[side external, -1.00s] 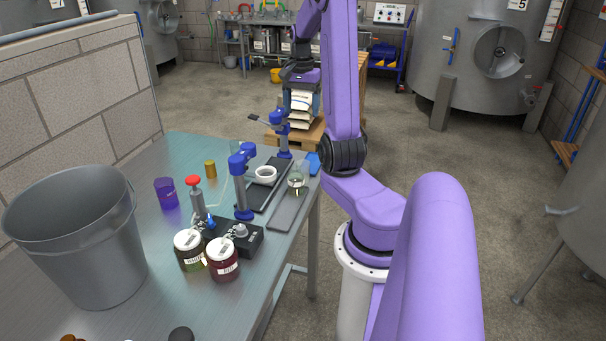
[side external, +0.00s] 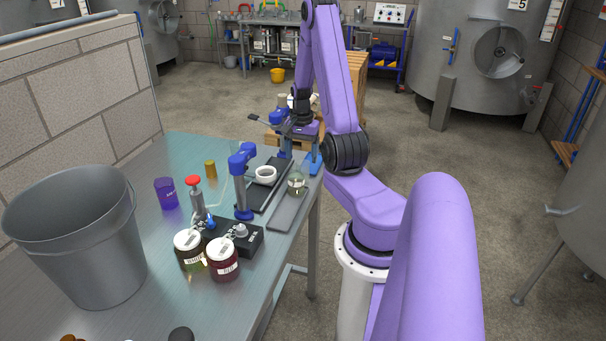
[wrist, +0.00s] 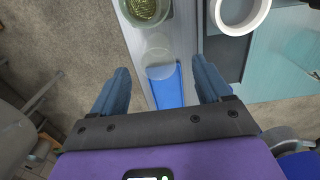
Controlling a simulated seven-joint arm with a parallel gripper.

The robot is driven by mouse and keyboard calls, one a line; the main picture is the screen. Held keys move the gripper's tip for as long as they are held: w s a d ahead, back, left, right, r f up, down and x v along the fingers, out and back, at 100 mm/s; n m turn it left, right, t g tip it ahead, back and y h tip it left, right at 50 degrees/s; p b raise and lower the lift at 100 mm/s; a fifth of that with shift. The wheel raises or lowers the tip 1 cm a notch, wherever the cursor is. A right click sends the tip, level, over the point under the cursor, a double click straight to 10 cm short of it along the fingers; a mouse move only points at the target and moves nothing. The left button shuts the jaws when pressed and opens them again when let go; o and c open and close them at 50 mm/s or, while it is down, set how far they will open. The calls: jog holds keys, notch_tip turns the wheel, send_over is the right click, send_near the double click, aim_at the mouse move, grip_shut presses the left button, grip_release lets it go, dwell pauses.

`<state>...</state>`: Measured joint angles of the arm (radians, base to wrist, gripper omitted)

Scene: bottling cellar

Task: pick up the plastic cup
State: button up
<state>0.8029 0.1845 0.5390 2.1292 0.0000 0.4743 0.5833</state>
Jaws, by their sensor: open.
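A clear, see-through cup (wrist: 158,58), which looks like the plastic cup, stands at the end of a grey strip in the wrist view. It is ahead of my gripper (wrist: 161,82), between the lines of its two blue fingers. The fingers are wide apart with nothing gripped. In the side view my gripper (side external: 300,158) is low over the far right end of the bench. I cannot make out the clear cup clearly there. How far the fingertips are above the bench is hard to tell.
A glass vessel with greenish contents (wrist: 146,8) stands just beyond the cup. A white bowl (side external: 265,174) and a blue clamp stand (side external: 242,182) are close by. A blue flat item (wrist: 166,88) lies by the cup. A purple cup (side external: 166,194), jars and a grey bucket (side external: 78,235) stand farther off.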

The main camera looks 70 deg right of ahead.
aim_at(303, 169)
jog(key=shift+s+d+f, duration=0.1)
jog(key=shift+f, duration=1.5)
jog(key=shift+s+d+f, duration=0.1)
jog(key=shift+f, duration=1.5)
jog(key=shift+a, duration=0.1)
jog(key=c, duration=1.1)
